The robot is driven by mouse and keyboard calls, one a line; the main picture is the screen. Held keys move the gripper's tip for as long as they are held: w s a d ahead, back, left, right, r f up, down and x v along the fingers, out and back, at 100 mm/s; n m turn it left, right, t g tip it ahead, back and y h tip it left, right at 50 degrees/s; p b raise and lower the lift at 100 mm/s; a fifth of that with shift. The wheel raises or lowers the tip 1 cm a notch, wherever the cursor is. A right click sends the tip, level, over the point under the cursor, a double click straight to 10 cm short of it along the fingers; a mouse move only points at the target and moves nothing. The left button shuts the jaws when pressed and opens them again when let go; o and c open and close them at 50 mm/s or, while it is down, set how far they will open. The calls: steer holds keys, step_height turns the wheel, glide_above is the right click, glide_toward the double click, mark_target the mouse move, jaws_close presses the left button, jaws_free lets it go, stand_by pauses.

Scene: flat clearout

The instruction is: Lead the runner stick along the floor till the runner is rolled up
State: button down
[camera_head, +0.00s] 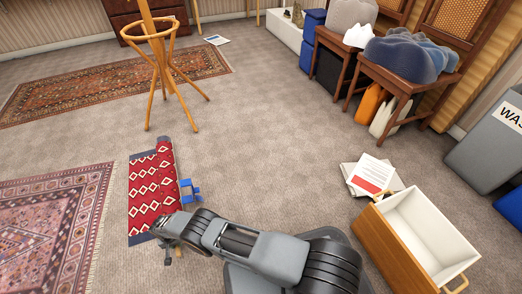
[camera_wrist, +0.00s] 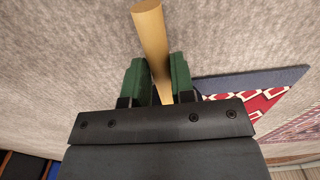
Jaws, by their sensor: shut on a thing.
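The red runner (camera_head: 152,196) with white diamonds and dark grey ends lies on the carpet at the left of the head view. Most of it is flat; its far end (camera_head: 164,144) looks raised or curled. My gripper (camera_head: 168,254) is low at the runner's near end. In the wrist view my gripper (camera_wrist: 155,80) is shut on a pale wooden stick (camera_wrist: 150,32), held between green finger pads. The runner's grey end and red pattern (camera_wrist: 262,102) show right of the fingers. In the head view I cannot make out the stick.
A small blue object (camera_head: 190,189) stands beside the runner's right edge. A pink patterned rug (camera_head: 55,225) lies to its left, and a wooden stand (camera_head: 162,75) beyond it. A wooden crate (camera_head: 400,250) and papers (camera_head: 371,175) are at right. Carpet between is clear.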

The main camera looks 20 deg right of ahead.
steer(key=shift+a, duration=0.75)
steer(key=c, duration=0.8)
jaws_free()
step_height(320, 180, up, 7)
steer(key=p, duration=0.5)
steer(key=shift+s, duration=0.1)
